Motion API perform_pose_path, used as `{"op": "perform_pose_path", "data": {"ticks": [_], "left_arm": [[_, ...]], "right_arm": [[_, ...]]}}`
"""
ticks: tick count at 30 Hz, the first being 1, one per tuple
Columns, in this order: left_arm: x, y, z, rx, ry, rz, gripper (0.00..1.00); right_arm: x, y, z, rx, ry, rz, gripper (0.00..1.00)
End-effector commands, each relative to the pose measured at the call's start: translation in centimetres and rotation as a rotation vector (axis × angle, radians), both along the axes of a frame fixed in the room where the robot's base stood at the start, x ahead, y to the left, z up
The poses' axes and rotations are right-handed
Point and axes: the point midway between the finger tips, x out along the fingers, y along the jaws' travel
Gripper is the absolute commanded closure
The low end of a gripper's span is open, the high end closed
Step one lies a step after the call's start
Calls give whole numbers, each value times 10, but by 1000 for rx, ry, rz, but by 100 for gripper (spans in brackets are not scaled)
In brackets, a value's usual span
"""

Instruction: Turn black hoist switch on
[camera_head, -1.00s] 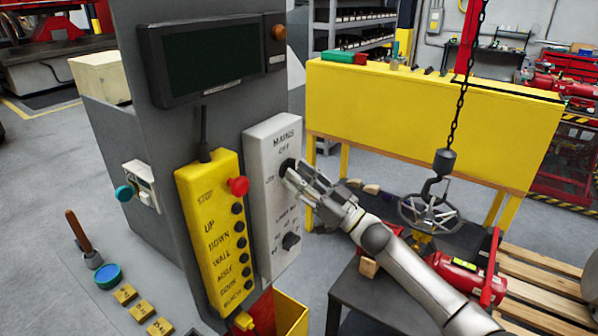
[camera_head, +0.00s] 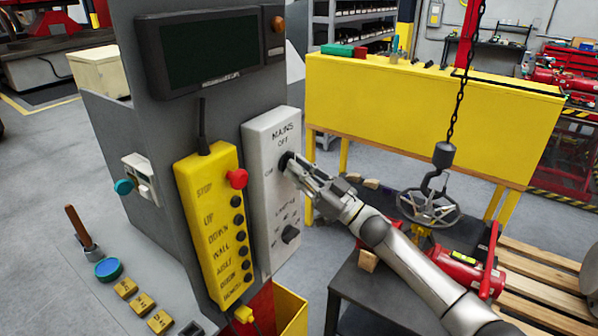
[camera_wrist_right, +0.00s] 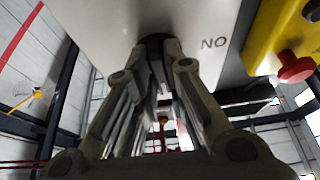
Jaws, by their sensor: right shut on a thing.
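The black hoist switch is the upper rotary knob (camera_head: 284,161) on the grey-white panel (camera_head: 262,205), below the words MAINS and OFF. My right gripper (camera_head: 292,168) is at this knob, with its fingers closed around it. In the right wrist view the two fingers (camera_wrist_right: 157,60) of my right gripper meet at the dark knob (camera_wrist_right: 154,41), with NO lettering beside it. The fingers hide much of the knob, so its angle is hard to tell. A second black knob (camera_head: 290,233) sits lower on the same panel. My left gripper is not in view.
A yellow pendant box (camera_head: 215,220) with a red stop button (camera_head: 238,178) and several black buttons hangs left of the panel. A hook on a chain (camera_head: 443,155) hangs over a handwheel (camera_head: 429,207) at right. A yellow bin (camera_head: 291,312) stands below.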

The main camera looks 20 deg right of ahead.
Motion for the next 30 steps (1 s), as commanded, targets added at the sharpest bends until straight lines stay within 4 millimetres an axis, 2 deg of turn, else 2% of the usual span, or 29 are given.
{"op": "perform_pose_path", "data": {"ticks": [8,18,30], "left_arm": [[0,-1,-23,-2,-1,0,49],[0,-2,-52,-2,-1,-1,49],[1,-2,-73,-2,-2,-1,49]], "right_arm": [[2,-2,-1,-128,-105,-2,100],[3,-4,2,-375,-301,-4,100],[4,-5,6,-675,-534,-4,100]]}}
